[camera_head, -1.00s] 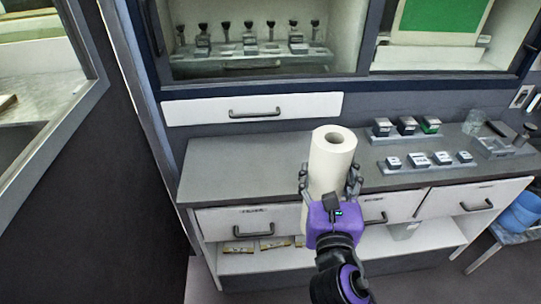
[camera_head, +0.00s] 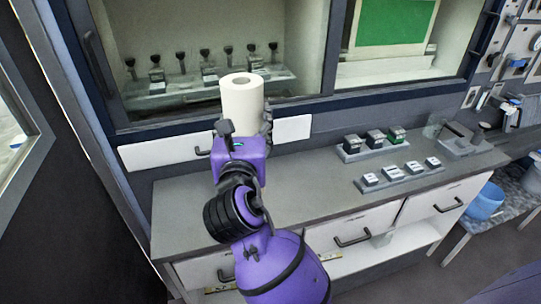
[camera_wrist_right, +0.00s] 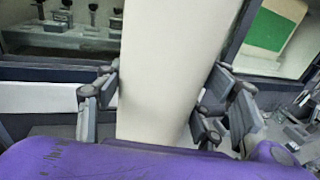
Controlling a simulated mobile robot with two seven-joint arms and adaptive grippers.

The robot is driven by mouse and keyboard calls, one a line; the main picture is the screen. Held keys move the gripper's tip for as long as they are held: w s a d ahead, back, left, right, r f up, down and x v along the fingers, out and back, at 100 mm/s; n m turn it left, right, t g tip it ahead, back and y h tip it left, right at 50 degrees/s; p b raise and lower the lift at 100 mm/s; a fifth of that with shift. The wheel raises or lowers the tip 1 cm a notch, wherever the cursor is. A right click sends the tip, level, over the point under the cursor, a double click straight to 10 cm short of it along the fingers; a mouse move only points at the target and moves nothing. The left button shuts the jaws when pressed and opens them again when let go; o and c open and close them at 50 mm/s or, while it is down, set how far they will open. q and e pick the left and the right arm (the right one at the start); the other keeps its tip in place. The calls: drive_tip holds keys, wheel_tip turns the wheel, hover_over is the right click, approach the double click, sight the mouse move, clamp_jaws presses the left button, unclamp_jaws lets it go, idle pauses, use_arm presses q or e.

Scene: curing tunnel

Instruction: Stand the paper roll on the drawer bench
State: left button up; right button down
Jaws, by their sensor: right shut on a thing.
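The white paper roll (camera_head: 242,100) is upright in the head view, with its core hole facing up. My right gripper (camera_head: 243,128) is shut on it, and the purple hand hides its lower part. In the right wrist view the roll (camera_wrist_right: 172,60) fills the middle between my two fingers (camera_wrist_right: 160,105). The drawer bench (camera_head: 300,195) has a grey top and white drawers below. The roll appears in front of the bench's rear wall; whether its base touches the top is hidden. My left gripper is not in view.
Two racks of small blocks, one rear (camera_head: 374,146) and one front (camera_head: 402,176), stand on the bench's right half. The middle front of the top is clear. A glazed cabinet is behind.

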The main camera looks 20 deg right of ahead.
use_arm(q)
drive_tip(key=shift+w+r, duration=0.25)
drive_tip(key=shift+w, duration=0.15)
use_arm(e)
drive_tip(key=w+d+f, duration=0.2)
drive_tip(key=d+f, duration=0.5)
drive_tip(key=f, duration=0.2)
drive_tip(key=shift+w+d+f, duration=0.15)
drive_tip(key=shift+f, duration=0.35)
drive_tip(key=shift+f, duration=0.1)
drive_tip(key=c, duration=0.7)
unclamp_jaws()
drive_tip(key=shift+f, duration=0.1)
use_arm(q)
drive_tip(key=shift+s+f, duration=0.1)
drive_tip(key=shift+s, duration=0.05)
use_arm(e)
drive_tip(key=shift+o, duration=1.2)
